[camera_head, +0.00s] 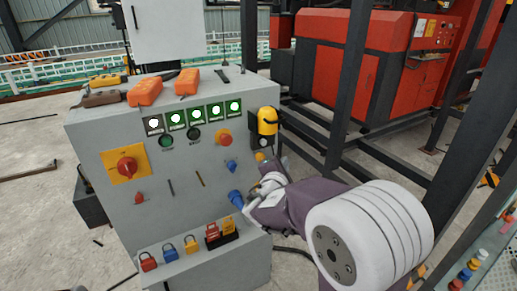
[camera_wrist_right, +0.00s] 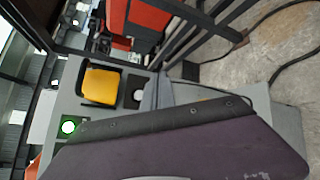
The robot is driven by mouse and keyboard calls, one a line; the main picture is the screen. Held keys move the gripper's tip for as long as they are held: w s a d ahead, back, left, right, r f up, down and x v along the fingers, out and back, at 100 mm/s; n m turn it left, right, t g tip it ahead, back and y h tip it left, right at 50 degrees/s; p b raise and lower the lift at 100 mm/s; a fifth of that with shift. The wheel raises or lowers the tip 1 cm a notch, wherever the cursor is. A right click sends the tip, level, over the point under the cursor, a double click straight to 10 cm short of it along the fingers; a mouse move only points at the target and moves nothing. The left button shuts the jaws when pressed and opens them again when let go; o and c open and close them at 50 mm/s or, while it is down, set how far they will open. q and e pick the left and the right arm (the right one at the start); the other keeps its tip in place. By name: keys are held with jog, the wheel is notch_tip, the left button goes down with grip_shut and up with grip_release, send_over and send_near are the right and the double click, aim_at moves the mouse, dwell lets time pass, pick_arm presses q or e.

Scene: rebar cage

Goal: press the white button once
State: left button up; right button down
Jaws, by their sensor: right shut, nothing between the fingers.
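The grey control cabinet (camera_head: 190,190) stands at the centre of the head view. On the upper right of its sloped face is a yellow cover on a black housing (camera_head: 267,121), with a small white button (camera_head: 265,142) just below. In the right wrist view the white button (camera_wrist_right: 138,95) sits on a black base beside the yellow cover (camera_wrist_right: 102,86). My right gripper (camera_head: 268,164) is shut and empty, just below the button near the panel's right edge. A dark purple part of mine fills the lower wrist view. Contact with the button cannot be seen. My left gripper is not in view.
Several green-framed lit lamps (camera_head: 196,117), a red rotary switch on a yellow plate (camera_head: 127,166) and a red button (camera_head: 225,138) are on the panel. Orange boxes (camera_head: 145,92) lie on top. Padlocks (camera_head: 192,244) line the lower ledge. Dark posts (camera_head: 350,80) stand to the right.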

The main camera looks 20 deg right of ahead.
aim_at(264, 143)
jog(key=w+p, duration=0.3)
jog(key=w, duration=0.5)
jog(key=shift+w+a+p, duration=0.3)
jog(key=shift+w, duration=0.05)
jog(key=shift+r, duration=0.1)
dwell(1.8)
jog(key=shift+w, duration=0.4)
